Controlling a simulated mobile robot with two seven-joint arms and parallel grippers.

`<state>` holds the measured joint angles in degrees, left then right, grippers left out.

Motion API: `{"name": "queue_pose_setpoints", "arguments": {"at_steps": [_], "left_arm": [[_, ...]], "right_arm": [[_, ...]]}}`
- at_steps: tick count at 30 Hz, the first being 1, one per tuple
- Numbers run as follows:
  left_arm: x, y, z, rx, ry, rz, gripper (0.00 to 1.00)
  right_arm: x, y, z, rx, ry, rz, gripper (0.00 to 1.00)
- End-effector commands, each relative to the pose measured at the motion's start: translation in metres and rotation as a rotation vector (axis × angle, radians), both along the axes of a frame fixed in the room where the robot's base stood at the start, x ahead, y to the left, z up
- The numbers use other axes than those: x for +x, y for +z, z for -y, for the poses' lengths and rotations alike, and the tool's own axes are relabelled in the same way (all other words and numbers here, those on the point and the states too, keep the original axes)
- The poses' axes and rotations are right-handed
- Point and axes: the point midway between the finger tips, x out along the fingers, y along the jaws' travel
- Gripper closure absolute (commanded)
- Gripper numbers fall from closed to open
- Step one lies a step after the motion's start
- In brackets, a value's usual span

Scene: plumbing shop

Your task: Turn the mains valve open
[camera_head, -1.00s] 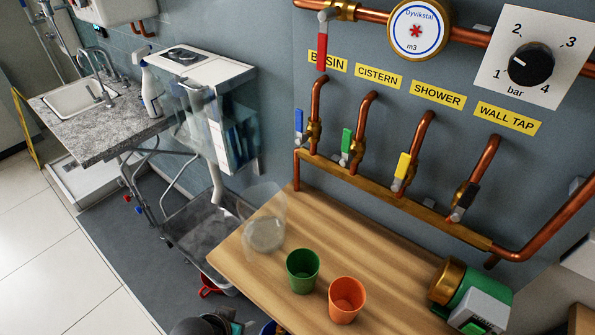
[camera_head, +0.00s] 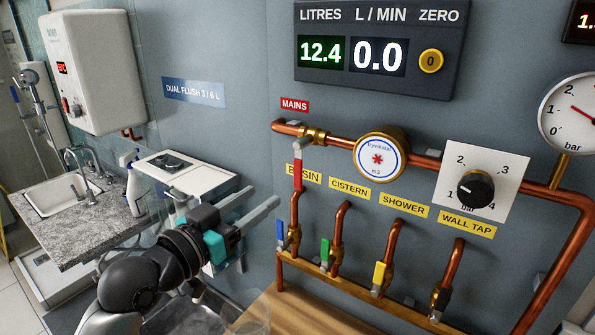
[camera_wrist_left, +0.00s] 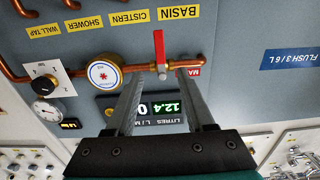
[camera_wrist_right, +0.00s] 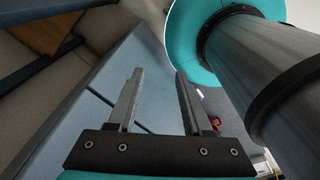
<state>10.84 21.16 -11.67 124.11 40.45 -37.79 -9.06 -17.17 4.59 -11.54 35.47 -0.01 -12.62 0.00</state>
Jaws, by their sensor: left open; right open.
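The mains valve has a red lever (camera_head: 298,165) on the copper pipe under the red MAINS label (camera_head: 294,105). The lever hangs straight down, crosswise to the pipe. It also shows in the left wrist view (camera_wrist_left: 160,50), upside down, beyond the fingertips. My left gripper (camera_head: 262,196) is open and empty, to the left of the lever and apart from it in the head view. Its two fingers show in the left wrist view (camera_wrist_left: 156,80). My right gripper (camera_wrist_right: 159,74) is open and empty in the right wrist view, away from the valve; it is outside the head view.
Right of the valve are a round meter (camera_head: 381,158) and a pressure dial (camera_head: 475,190). Below it are blue (camera_head: 280,230), green (camera_head: 325,252), yellow (camera_head: 379,278) and black tap levers. The display (camera_head: 378,52) above reads 12.4 litres and 0.0 L/min. A cistern (camera_head: 190,178) stands behind my left arm.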

Motion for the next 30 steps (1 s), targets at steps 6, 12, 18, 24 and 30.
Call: {"name": "queue_pose_setpoints", "arguments": {"at_steps": [6, 12, 18, 24, 30], "left_arm": [[0.032, 0.001, 0.021, -0.003, 0.001, -0.001, 0.46], [0.058, 0.001, 0.039, -0.001, 0.001, -0.002, 0.46], [0.082, 0.001, 0.055, -0.001, 0.001, -0.002, 0.46], [0.098, 0.0, 0.066, 0.0, 0.001, -0.001, 0.46], [0.106, 0.0, 0.071, 0.001, 0.001, -0.002, 0.46]], "right_arm": [[0.001, 0.005, 0.001, -0.001, -0.002, 0.001, 0.5], [0.001, 0.008, 0.001, -0.001, -0.002, 0.002, 0.5], [0.001, 0.01, 0.001, -0.001, -0.003, 0.002, 0.5], [0.001, 0.011, 0.001, -0.001, -0.003, 0.002, 0.5], [0.001, 0.011, 0.001, -0.001, -0.002, 0.002, 0.5]]}}
